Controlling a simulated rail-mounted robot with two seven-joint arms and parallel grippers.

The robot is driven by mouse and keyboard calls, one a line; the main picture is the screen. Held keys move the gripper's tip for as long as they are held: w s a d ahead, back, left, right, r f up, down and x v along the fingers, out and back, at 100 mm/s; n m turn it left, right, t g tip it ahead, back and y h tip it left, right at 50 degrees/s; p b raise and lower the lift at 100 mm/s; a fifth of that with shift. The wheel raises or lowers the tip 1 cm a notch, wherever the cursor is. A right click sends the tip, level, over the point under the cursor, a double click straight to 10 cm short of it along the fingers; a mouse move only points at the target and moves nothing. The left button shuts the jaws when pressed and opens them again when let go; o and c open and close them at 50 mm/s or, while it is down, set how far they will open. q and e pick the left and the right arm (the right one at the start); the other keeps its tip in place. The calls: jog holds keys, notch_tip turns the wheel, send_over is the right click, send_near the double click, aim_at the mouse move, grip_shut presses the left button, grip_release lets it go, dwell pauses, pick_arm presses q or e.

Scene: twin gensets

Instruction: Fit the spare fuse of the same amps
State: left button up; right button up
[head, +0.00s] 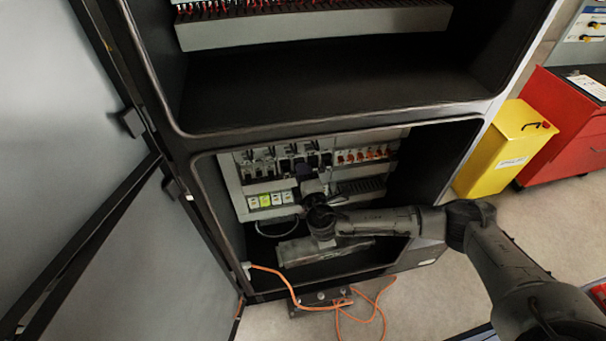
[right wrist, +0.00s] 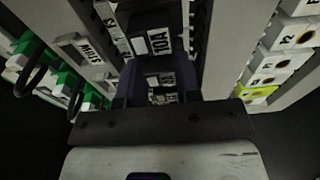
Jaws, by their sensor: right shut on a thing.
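My right gripper (head: 305,177) reaches into the lower cabinet bay, at the row of black fuse holders (head: 262,160). In the right wrist view its dark fingers (right wrist: 158,84) are shut on a small dark part with white labels, at the row. What the held part is cannot be made out clearly. A black block with a white 10A label (right wrist: 158,41) shows just beyond the fingers. From the head the gripper hides part of the row, and I cannot tell whether the held part is seated. No loose spare fuse can be made out. My left gripper is not in view.
Green terminals (right wrist: 65,82) show in the wrist view. The cabinet door (head: 110,250) is open at left. An orange cable (head: 290,285) hangs out. A yellow bin (head: 505,150) stands right.

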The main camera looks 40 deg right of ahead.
jog(key=shift+w, duration=0.1)
dwell(0.4)
jog(key=o, duration=1.1)
jog(key=v, duration=1.3)
jog(key=shift+s, duration=0.4)
